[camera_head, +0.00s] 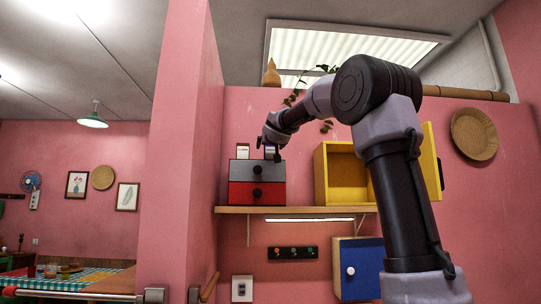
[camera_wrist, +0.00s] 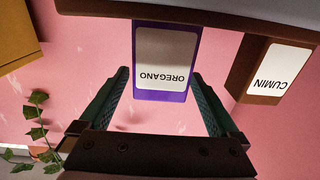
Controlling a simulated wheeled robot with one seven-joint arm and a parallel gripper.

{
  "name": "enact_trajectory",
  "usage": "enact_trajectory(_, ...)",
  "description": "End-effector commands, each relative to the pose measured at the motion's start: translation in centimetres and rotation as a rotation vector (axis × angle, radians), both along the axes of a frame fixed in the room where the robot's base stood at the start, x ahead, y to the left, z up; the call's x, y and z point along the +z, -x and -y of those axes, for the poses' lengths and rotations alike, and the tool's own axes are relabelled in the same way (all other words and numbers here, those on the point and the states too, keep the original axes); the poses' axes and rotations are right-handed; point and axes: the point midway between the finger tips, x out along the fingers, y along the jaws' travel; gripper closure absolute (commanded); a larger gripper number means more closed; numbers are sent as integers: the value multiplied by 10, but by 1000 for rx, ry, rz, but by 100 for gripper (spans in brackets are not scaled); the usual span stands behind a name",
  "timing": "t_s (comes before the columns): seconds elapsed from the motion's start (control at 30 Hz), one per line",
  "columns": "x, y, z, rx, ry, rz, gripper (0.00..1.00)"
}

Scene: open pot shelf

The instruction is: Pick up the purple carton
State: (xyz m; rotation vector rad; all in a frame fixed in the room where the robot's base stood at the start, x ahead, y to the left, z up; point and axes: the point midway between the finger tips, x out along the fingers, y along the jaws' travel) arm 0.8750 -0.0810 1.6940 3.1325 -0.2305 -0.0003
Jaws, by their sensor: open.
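The purple carton (camera_wrist: 185,97) has a white label reading OREGANO, upside down in the wrist view. In the head view a small pale-labelled carton (camera_head: 270,153), probably the same one, stands on top of the grey and red drawer box, partly hidden by my gripper. My gripper (camera_wrist: 160,78) is open, with one finger on each side of the purple carton's near end. I cannot tell whether either finger touches it. In the head view my gripper (camera_head: 270,146) points down over the drawer box.
A brown carton labelled CUMIN (camera_wrist: 275,70) stands close beside the purple one. The drawer box (camera_head: 257,171) rests on a wooden shelf (camera_head: 300,210). A yellow open cabinet (camera_head: 345,172) stands to its right. A trailing plant (camera_wrist: 38,132) hangs nearby.

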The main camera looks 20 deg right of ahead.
Motion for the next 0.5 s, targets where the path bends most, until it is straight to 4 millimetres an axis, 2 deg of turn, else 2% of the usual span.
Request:
enact_trajectory(0.13,0,-17,3,-1,0,-1,3)
enact_trajectory(0.4,0,-20,3,1,-1,-2,3)
enact_trajectory(0.43,0,-20,3,1,-1,-2,6)
enact_trajectory(0.5,0,-20,3,1,-1,-2,33)
